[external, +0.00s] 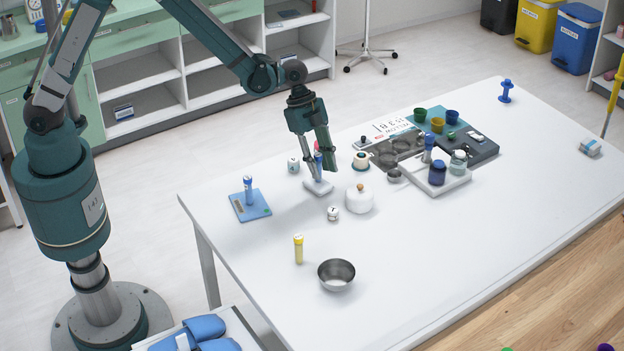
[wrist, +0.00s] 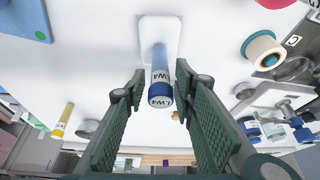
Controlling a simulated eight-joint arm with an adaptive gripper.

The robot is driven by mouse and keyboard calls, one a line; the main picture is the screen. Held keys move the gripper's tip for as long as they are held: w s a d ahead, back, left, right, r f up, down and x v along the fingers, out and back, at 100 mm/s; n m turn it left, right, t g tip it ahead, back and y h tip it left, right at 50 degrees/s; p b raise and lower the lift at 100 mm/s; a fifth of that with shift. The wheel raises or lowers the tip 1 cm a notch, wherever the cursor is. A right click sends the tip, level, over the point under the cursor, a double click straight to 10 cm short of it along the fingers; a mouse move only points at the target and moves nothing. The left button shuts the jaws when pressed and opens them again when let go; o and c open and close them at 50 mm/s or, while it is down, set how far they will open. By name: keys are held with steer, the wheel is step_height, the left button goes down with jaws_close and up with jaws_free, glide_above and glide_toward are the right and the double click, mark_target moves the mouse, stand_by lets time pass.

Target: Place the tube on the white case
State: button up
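A blue-capped tube (wrist: 160,78) marked LW4 stands upright between my fingers in the wrist view. Its foot appears to rest on a small flat white case (wrist: 172,27). In the external view the tube (external: 318,166) is partly hidden by my gripper (external: 325,164), and the white case (external: 318,187) lies below it on the table. My gripper (wrist: 160,88) points down around the tube, with a visible gap between each finger and the tube.
A blue plate with a blue-capped tube (external: 249,190) lies to the left. A round white pot (external: 359,199) and a small white jar (external: 333,213) stand close by. A white tray (external: 456,184) holds bottles.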

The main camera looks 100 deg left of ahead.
steer(key=v, duration=1)
steer(key=shift+p, duration=0.3)
steer(key=shift+d, duration=0.15)
stand_by(0.4)
steer(key=s+d+r+n+t+y, duration=0.1)
steer(key=s+d+r+n, duration=0.1)
steer(key=s+d+r, duration=0.55)
steer(key=s+d+r+n+y, duration=0.15)
steer(key=s+d+r, duration=0.35)
steer(key=s+r, duration=0.5)
steer(key=s+d+n+t, duration=0.1)
steer(key=s+d+n, duration=0.1)
steer(key=s, duration=0.9)
steer(key=s+d+n+t, duration=0.1)
steer(key=s+d, duration=0.4)
steer(key=s, duration=0.6)
steer(key=shift+s+d+n, duration=0.15)
steer(key=shift+s+n, duration=0.15)
steer(key=shift+n, duration=0.05)
